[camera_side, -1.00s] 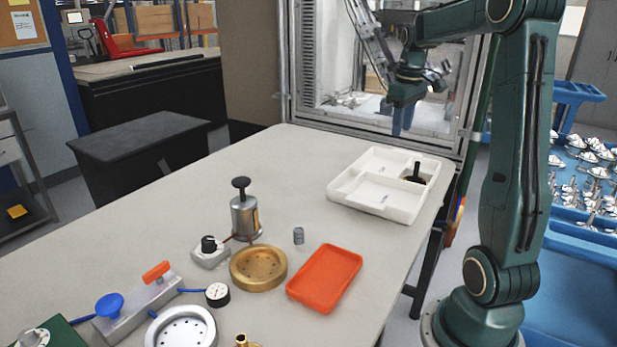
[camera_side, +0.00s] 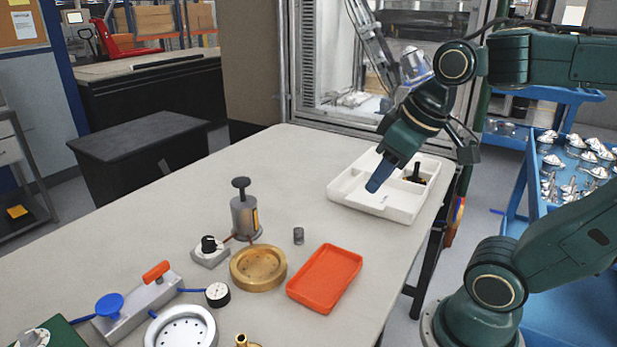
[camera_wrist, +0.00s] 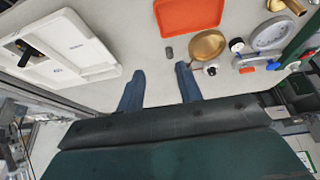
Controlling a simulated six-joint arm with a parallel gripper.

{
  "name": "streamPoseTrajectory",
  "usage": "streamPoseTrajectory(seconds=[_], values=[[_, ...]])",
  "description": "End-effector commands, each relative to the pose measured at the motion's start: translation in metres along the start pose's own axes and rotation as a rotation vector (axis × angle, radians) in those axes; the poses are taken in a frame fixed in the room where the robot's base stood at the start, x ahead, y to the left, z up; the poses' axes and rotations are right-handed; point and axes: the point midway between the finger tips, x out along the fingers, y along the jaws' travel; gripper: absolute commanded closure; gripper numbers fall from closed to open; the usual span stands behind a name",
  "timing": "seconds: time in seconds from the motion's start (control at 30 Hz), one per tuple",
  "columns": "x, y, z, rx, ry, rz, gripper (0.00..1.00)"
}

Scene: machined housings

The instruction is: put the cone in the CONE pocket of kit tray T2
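A white compartment tray (camera_side: 342,196) lies near the table's right edge, and at the left in the wrist view (camera_wrist: 84,30). Its lettering is too small to read. A black upright part (camera_side: 416,173) is in its right rear compartment. My gripper (camera_side: 375,185) is in front of the white tray in this view. In the wrist view its fingers (camera_wrist: 160,71) are apart and empty.
The orange tray (camera_side: 325,278), a brass dish (camera_side: 259,268) and a metal cylinder with a black knob (camera_side: 245,217) stand near the grey piece. A gauge (camera_side: 217,294) and a valve block (camera_side: 137,311) are at front left. The table's far middle is clear.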

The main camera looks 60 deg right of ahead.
Motion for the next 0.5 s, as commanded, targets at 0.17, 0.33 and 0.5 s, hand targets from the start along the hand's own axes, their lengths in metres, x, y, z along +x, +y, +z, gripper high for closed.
streamPoseTrajectory(seconds=[0.17, 0.33, 0.5], values=[[0.001, -0.019, 0.023, -0.016, 0.045, -0.038, 0.64], [0.003, -0.025, 0.032, -0.017, 0.059, -0.051, 0.64], [0.003, -0.025, 0.032, -0.016, 0.059, -0.052, 0.64]])
